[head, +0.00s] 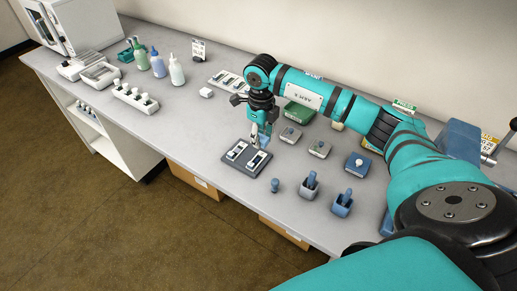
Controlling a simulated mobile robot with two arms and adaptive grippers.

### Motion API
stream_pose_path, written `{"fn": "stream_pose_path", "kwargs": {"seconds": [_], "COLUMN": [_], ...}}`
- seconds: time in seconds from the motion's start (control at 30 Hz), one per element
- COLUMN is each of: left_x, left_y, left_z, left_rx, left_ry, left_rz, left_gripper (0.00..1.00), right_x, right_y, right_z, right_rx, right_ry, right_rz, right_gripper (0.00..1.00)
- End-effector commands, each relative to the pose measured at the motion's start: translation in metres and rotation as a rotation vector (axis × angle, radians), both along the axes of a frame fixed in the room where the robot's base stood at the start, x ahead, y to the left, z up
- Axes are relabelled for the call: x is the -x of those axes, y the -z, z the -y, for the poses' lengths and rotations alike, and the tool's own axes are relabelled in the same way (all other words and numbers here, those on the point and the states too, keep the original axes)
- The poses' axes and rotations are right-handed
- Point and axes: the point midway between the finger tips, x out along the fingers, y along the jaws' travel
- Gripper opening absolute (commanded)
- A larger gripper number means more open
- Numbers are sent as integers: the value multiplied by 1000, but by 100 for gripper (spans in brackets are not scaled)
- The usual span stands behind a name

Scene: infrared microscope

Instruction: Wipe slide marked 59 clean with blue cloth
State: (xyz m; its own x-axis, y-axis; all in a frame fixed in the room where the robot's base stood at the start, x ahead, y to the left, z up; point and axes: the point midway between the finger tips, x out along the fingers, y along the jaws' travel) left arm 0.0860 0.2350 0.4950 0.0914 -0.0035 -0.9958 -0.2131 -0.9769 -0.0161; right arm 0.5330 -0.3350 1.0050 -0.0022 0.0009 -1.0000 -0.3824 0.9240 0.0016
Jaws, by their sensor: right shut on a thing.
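My right gripper (260,139) is shut on a light blue cloth (265,141), just above the dark slide tray (241,166). Two pale slides lie on the tray: one on the left (236,151) and one on the right (257,160). Their markings are too small to read, so I cannot tell which is 59. The cloth and fingers are close to the far side of the slides; I cannot tell whether the cloth touches one. My left gripper is not in view.
Blue holders (309,187) and a small blue item (275,185) stand near the front edge. Bottles (177,71) and a white rack (135,99) stand left. The bench's left middle is clear.

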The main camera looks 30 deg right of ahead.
Motion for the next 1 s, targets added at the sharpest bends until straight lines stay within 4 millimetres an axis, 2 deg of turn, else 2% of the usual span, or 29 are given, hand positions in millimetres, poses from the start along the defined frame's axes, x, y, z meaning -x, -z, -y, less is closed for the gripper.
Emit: {"fn": "stream_pose_path", "kwargs": {"seconds": [0.27, 0.7, 1.0], "left_x": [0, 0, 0], "left_y": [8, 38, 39], "left_z": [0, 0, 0], "left_rx": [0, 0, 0], "left_ry": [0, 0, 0], "left_rz": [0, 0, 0], "left_gripper": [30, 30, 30], "right_x": [0, 3, 3], "right_y": [11, 52, 54], "right_z": [-2, -9, -10], "right_rx": [-1, -2, -4], "right_ry": [0, -1, 0], "right_rz": [0, -2, -2], "right_gripper": [4, 4, 4]}}
